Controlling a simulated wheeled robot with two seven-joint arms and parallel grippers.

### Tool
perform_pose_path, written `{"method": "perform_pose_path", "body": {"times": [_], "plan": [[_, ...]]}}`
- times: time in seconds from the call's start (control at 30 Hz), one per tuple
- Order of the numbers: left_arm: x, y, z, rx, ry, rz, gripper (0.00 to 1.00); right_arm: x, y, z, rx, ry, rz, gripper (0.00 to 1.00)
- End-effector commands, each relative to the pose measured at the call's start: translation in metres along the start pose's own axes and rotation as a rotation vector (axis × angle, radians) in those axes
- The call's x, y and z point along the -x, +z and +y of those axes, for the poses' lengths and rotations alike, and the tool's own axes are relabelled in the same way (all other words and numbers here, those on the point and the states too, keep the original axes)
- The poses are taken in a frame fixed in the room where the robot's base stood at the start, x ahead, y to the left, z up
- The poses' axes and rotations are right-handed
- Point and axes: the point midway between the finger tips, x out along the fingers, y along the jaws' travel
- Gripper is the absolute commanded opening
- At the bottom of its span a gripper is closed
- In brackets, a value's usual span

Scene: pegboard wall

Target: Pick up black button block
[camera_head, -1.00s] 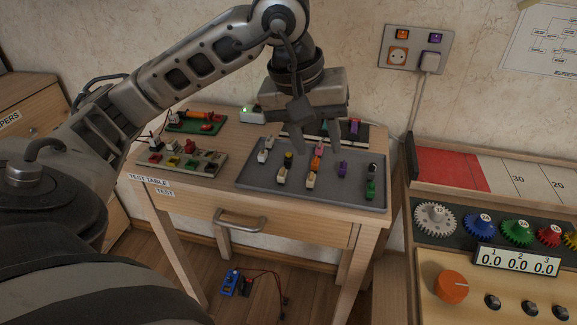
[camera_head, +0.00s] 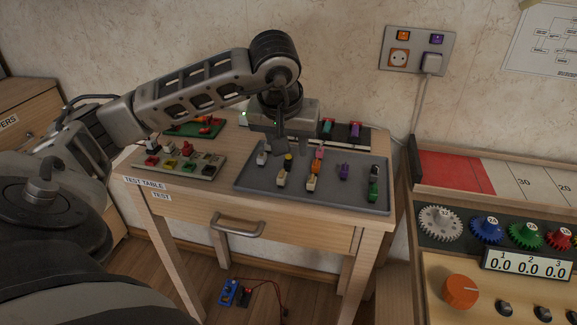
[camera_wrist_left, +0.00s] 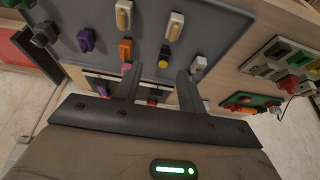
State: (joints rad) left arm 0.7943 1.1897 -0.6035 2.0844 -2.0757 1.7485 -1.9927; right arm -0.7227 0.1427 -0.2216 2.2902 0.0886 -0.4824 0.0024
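A small block with a dark top (camera_head: 375,168), which looks like the black button block, sits at the right end of the grey tray (camera_head: 250,184), just behind a green block (camera_head: 374,190). In the left wrist view a dark block (camera_wrist_left: 44,34) lies at the upper left, well off the fingers. My left gripper (camera_head: 290,148) hovers over the back left part of the tray. The left wrist view shows its two fingers apart (camera_wrist_left: 157,82) with nothing held between them. My right gripper is not in view.
Orange (camera_head: 314,168), purple (camera_head: 344,171) and pale blocks (camera_head: 282,178) share the tray. A holder with several coloured buttons (camera_head: 178,165) stands left of it, and a green board (camera_head: 195,128) behind that. The wall is close behind the table.

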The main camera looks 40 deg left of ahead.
Motion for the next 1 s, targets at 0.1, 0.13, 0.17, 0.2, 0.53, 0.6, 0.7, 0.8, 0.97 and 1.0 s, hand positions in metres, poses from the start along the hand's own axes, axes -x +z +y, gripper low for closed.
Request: {"method": "perform_pose_path", "body": {"times": [0.1,0.13,0.17,0.2,0.53,0.6,0.7,0.8,0.97,1.0], "plan": [[-0.021,0.004,-0.006,0.001,-0.005,-0.005,0.40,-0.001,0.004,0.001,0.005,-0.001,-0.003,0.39],[-0.025,0.004,-0.007,0.001,-0.004,-0.004,0.40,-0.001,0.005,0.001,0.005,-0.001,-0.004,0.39],[-0.029,0.005,-0.006,0.000,-0.003,-0.005,0.40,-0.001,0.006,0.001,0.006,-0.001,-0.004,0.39],[-0.035,0.004,-0.006,0.001,-0.002,-0.005,0.40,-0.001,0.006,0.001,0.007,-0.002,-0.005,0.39],[-0.044,0.003,-0.005,0.000,0.000,-0.001,0.40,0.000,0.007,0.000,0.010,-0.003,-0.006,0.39],[-0.044,0.003,-0.005,0.000,0.000,-0.001,0.29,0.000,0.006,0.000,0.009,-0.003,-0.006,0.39],[-0.044,0.003,-0.005,0.000,0.000,-0.001,0.01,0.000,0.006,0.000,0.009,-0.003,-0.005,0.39],[-0.044,0.003,-0.005,0.000,0.000,-0.001,0.00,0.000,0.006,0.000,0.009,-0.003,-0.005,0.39],[-0.044,0.003,-0.005,0.000,0.000,-0.001,0.00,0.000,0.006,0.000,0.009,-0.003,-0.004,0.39],[-0.043,0.003,-0.005,0.000,0.000,-0.001,0.00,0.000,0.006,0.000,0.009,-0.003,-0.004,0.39]]}}
